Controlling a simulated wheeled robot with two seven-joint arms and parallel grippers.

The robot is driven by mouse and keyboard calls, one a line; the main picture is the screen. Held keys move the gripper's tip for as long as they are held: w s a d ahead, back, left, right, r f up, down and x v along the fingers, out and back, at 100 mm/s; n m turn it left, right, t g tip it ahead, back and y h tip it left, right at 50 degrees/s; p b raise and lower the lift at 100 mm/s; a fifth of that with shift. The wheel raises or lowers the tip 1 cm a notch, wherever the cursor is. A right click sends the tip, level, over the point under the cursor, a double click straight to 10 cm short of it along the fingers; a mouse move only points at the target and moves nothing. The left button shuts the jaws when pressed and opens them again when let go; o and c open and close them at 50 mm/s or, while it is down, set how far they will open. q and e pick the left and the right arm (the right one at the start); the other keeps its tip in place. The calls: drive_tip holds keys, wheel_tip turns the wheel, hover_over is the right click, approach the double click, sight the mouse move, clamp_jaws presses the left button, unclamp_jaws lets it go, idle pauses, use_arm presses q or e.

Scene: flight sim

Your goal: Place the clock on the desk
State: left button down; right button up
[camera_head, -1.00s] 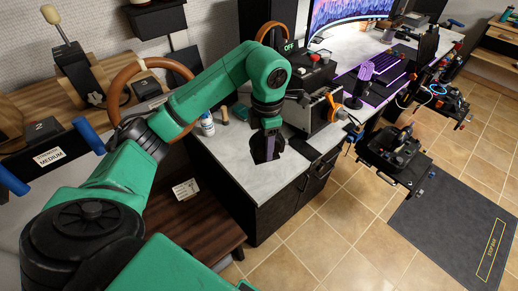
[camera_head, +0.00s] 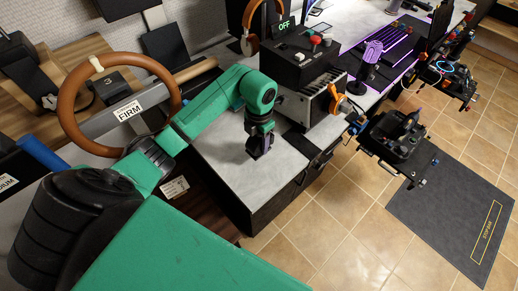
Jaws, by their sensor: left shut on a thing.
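The desk (camera_head: 236,176) has a light grey top and dark sides, and stands in the middle of the view. My left gripper (camera_head: 259,147) points down at or just above the desk top. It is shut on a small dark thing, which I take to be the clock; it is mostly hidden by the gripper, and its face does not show. I cannot tell whether it touches the desk. My right gripper is out of view.
A black box with an OFF display (camera_head: 304,50) stands on the desk behind the gripper. A brown steering wheel (camera_head: 68,112) stands at left. The near desk top is clear.

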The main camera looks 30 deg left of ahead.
sight(260, 151)
use_arm(q)
drive_tip(key=f, duration=0.4)
drive_tip(key=shift+s+d, duration=0.2)
drive_tip(key=shift+w+a+f, duration=0.1)
drive_tip(key=shift+w+f, duration=0.05)
drive_tip(key=shift+f, duration=0.25)
drive_tip(key=shift+c, duration=1.6)
unclamp_jaws()
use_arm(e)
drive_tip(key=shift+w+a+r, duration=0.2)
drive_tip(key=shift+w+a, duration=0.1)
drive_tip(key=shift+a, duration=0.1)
use_arm(q)
drive_tip(key=shift+r, duration=0.25)
wheel_tip(260, 151, up, 12)
drive_tip(key=shift+b, duration=1)
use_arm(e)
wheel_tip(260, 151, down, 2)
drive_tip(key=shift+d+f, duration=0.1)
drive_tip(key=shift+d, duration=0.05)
